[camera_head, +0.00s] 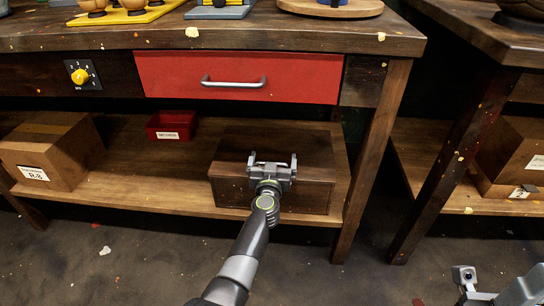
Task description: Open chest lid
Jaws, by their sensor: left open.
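A dark brown wooden chest (315,150) sits on the lower shelf of the workbench, and its lid looks closed. My left gripper (272,160) is open in front of the chest, near the front edge of the lid. Its two fingers point toward the chest, with nothing seen between them. I cannot tell whether they touch it. The gripper and its wrist hide part of the chest's front. Part of my right arm (497,290) shows at the bottom right corner, low over the floor, and I cannot tell the state of its jaws.
Above the chest is a shut red drawer (170,75) with a metal handle. A small red bin (172,125) and a cardboard box (50,150) stand left on the lower shelf (150,186). The bench leg (372,160) stands just right of the chest. A second bench is farther right.

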